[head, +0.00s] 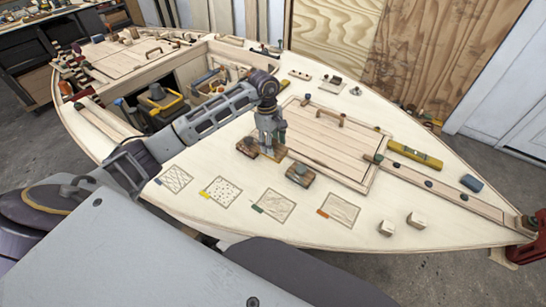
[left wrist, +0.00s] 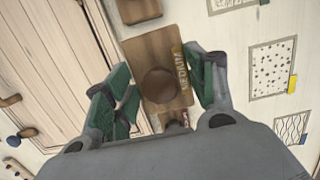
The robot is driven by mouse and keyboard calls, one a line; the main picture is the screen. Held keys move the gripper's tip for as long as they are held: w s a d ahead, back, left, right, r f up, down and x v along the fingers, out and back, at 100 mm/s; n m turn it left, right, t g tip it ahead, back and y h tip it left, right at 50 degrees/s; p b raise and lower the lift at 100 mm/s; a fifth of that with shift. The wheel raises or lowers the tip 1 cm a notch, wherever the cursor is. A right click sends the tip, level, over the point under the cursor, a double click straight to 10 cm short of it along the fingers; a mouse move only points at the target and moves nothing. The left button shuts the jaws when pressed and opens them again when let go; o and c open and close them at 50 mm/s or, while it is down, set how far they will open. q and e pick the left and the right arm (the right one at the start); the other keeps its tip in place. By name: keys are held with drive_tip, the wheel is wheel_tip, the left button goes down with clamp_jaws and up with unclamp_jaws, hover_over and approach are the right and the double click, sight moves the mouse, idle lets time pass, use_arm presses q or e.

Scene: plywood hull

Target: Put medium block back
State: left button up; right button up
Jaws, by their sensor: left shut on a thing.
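The medium block (left wrist: 152,50) is brown wood with a round knob on top and a yellow strip lettered MEDIUM along one edge. My left gripper (left wrist: 160,75) is shut on it, with a green finger pad at each side. In the head view my left gripper (head: 268,148) points down over the deck beside the hatch, mostly hiding the block. I cannot tell whether the block touches the deck. A dotted outlined square with a yellow tag (head: 221,192) lies empty on the deck; it also shows in the left wrist view (left wrist: 272,70). My right gripper is not in view.
Other brown blocks sit close by, one at the left (head: 246,147) and one at the right (head: 300,175). Other outlined squares, with blue (head: 175,180), green (head: 273,206) and orange (head: 340,209) tags, are bare. The slatted hatch (head: 330,140) with handle is behind.

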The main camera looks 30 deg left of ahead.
use_arm(q)
drive_tip(key=shift+f, duration=1.6)
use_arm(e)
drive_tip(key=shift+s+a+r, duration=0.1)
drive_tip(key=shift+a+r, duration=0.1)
use_arm(q)
drive_tip(key=shift+f, duration=0.1)
drive_tip(key=shift+f+p, duration=0.35)
drive_tip(key=shift+f, duration=1.45)
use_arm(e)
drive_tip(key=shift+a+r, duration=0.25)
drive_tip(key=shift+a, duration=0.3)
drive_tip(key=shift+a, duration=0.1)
use_arm(q)
drive_tip(key=shift+f, duration=0.15)
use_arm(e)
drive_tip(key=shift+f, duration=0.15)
